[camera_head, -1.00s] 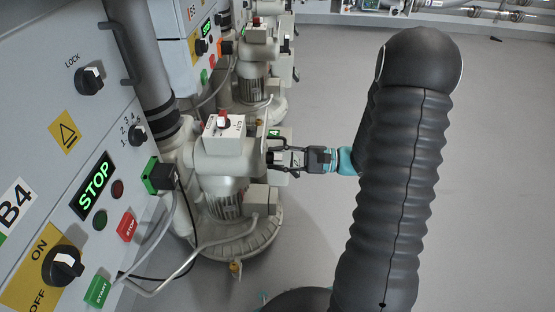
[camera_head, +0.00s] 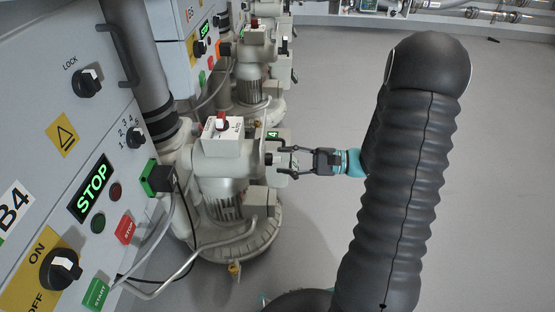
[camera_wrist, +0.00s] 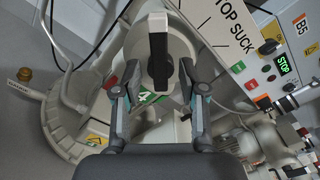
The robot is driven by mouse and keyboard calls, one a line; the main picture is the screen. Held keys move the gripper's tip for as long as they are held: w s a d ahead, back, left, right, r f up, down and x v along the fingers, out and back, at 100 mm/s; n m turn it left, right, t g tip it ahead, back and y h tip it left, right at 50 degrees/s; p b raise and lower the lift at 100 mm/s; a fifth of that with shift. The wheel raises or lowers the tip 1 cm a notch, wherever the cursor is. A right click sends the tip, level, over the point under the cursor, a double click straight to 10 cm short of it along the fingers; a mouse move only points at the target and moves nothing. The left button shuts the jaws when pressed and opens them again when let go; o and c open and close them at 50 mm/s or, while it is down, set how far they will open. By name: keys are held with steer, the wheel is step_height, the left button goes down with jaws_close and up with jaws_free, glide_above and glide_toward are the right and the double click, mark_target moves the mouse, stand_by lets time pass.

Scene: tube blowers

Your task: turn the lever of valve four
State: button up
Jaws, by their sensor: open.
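Valve four's unit (camera_head: 228,165) is the nearest pale machine in the head view, marked by a small green "4" sign (camera_head: 273,134). In the wrist view, the black lever (camera_wrist: 160,58) stands upright in the picture on a pale round valve body, above the green "4" label (camera_wrist: 146,97). My gripper (camera_head: 284,161) is open at the right side of this unit, pointing left. In the wrist view my gripper (camera_wrist: 158,97) has a finger on each side of the lever's line, with a clear gap between them. The lever shows beyond the fingertips, apparently untouched.
A control panel (camera_head: 75,150) marked B4 stands at the left, with a lit STOP display (camera_head: 92,187). A box with a red knob (camera_head: 221,123) tops the unit. A similar machine (camera_head: 255,75) stands behind. The grey floor at right is free.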

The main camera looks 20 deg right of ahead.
steer(key=v, duration=0.9)
steer(key=shift+d, duration=0.2)
steer(key=s+a+f+g+h, duration=0.1)
steer(key=s+f+g+h, duration=0.2)
steer(key=s+f, duration=0.25)
steer(key=s+a+r+n+g+h+p, duration=0.1)
steer(key=s+r+n+g+h+p, duration=0.1)
steer(key=s+r+n+g+h, duration=0.3)
steer(key=s+a+r+n+t+h+p, duration=0.2)
steer(key=a+r+h+p, duration=0.1)
steer(key=r, duration=0.4)
steer(key=s+a+r+n+t+h+p, duration=0.2)
steer(key=r+n+t+h, duration=0.1)
steer(key=r, duration=0.5)
steer(key=s+a+r+n+t+h+p, duration=0.2)
steer(key=s+a+r+t+h+p, duration=0.1)
steer(key=r, duration=0.5)
steer(key=shift+a+r+n+p, duration=0.2)
steer(key=shift+a+n+p, duration=0.1)
steer(key=shift+a+p, duration=0.1)
